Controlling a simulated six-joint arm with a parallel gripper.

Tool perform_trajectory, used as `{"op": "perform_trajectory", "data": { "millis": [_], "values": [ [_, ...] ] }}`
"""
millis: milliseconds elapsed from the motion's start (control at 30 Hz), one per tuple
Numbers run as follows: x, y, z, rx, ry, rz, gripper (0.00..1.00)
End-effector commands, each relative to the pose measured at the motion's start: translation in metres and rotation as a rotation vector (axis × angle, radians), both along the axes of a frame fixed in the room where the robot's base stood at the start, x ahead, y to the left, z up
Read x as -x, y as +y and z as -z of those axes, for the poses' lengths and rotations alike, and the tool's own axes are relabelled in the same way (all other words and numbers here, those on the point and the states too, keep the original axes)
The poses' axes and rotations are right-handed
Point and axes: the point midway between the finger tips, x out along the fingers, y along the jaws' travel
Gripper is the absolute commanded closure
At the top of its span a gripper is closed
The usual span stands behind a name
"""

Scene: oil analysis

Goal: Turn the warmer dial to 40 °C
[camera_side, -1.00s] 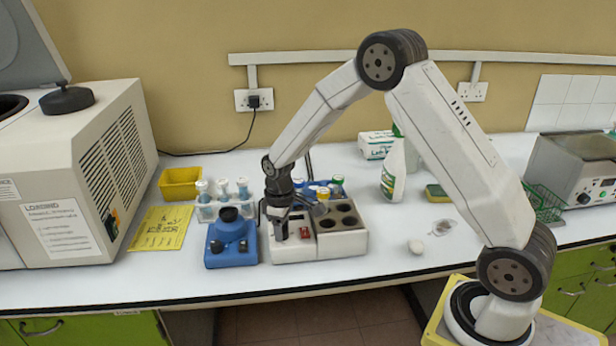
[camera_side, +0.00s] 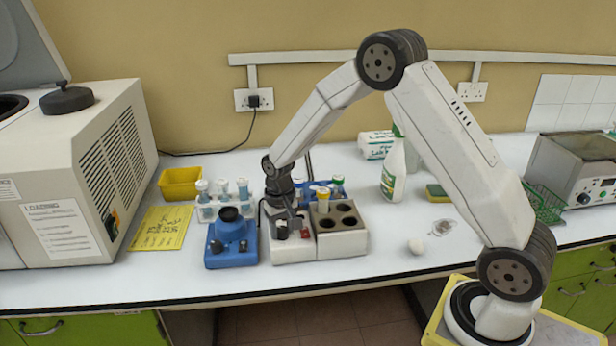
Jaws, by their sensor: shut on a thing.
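The warmer (camera_side: 343,244) is a pale block with dark round wells in its top, on the bench at the middle of the view. Its control section at the left carries a dark dial (camera_side: 282,228) and a small red switch (camera_side: 304,235). My gripper (camera_side: 284,222) points down over this section and is shut on the dial. The jaws are small and dark here and partly cover the dial. The dial's pointer and temperature marks are too small to read.
A blue device (camera_side: 232,243) stands close at the left of the warmer. Behind are a rack of vials (camera_side: 222,210) and a yellow tray (camera_side: 180,183). A yellow-capped vial (camera_side: 322,196) stands at the warmer. A spray bottle (camera_side: 394,172) stands to the right.

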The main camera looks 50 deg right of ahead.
Motion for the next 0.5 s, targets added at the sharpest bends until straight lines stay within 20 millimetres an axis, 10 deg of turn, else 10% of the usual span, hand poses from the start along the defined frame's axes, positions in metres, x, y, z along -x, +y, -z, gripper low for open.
{"op": "perform_trajectory", "data": {
  "millis": [500],
  "values": [
    [0.0007, 0.0003, 0.0000, 0.000, 0.003, 0.088, 1.00]
  ]
}}
